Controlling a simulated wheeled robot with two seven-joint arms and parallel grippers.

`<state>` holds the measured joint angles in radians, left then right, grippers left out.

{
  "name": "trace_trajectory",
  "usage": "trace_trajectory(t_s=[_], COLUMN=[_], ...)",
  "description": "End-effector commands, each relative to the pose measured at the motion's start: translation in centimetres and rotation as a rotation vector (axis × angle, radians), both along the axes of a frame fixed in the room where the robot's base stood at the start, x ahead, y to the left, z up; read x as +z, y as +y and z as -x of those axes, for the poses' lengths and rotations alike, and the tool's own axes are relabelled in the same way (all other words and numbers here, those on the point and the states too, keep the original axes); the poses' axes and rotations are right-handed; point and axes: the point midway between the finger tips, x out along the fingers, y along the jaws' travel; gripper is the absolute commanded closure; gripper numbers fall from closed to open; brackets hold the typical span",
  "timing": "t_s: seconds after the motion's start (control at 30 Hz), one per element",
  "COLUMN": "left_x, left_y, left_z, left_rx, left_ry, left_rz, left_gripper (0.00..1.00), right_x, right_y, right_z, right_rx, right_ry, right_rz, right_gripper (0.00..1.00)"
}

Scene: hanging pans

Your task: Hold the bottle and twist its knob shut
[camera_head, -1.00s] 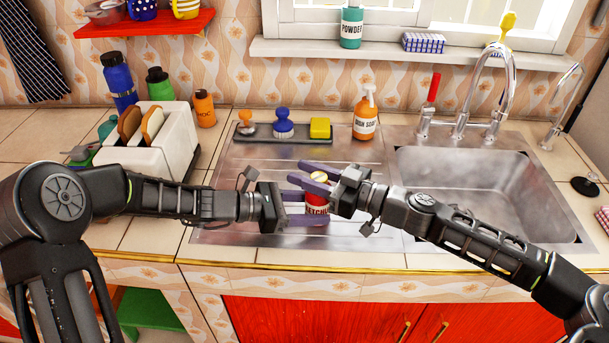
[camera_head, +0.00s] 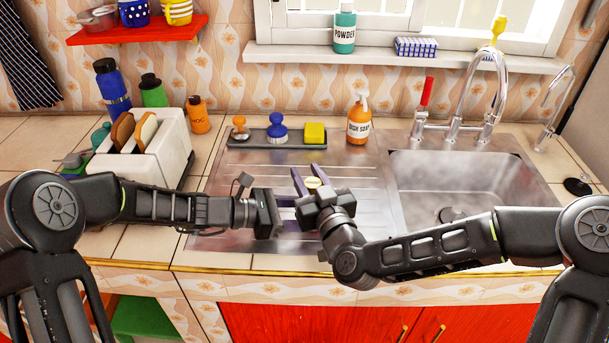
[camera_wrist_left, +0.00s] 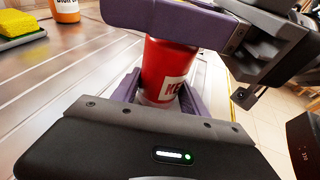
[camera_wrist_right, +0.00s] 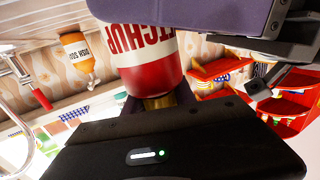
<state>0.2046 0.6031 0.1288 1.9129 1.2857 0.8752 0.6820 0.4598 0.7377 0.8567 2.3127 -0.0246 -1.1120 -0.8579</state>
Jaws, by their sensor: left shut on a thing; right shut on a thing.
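The bottle is a red ketchup bottle with a white label (camera_wrist_left: 168,68), upright over the sink's drainboard. In the head view it is mostly hidden behind my right gripper; only its pale yellow knob (camera_head: 313,183) shows on top. My left gripper (camera_head: 296,208) is shut around the bottle's body from the left, as the left wrist view shows. My right gripper (camera_head: 308,176) is shut on the knob, its purple fingers pointing toward the back wall. In the right wrist view the gold neck or knob (camera_wrist_right: 160,101) sits between its fingers, with the red body (camera_wrist_right: 152,72) beside it.
A dark tray (camera_head: 243,143) with brushes and a yellow sponge (camera_head: 315,132) lies behind the bottle, beside orange dish soap (camera_head: 358,122). A white toaster (camera_head: 165,150) stands left, near my left forearm. The sink basin (camera_head: 450,180) is right. The drainboard around is clear.

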Motion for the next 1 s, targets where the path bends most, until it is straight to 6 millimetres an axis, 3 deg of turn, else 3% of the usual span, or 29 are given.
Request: trace_trajectory(t_s=[0.4,0.9,0.93,1.0], left_x=[-0.1,-0.3,-0.3,-0.3], left_y=[0.1,0.4,0.4,0.4], left_z=[-0.1,-0.2,-0.2,-0.2], left_rx=[0.005,0.011,0.012,0.011], left_ry=[0.003,0.006,0.006,0.006], left_rz=[0.0,-0.005,-0.006,-0.005], left_gripper=[0.91,0.91,0.91,0.91], right_x=[0.4,0.6,0.6,0.6], right_y=[-0.5,-0.8,-0.8,-0.8], right_z=[-0.2,-0.3,-0.3,-0.3], right_rx=[-0.187,-0.22,-0.221,-0.22], right_ry=[-0.008,-0.014,-0.014,-0.014], right_rz=[-0.005,-0.004,-0.004,-0.004], right_gripper=[1.0,1.0,0.68,0.62])
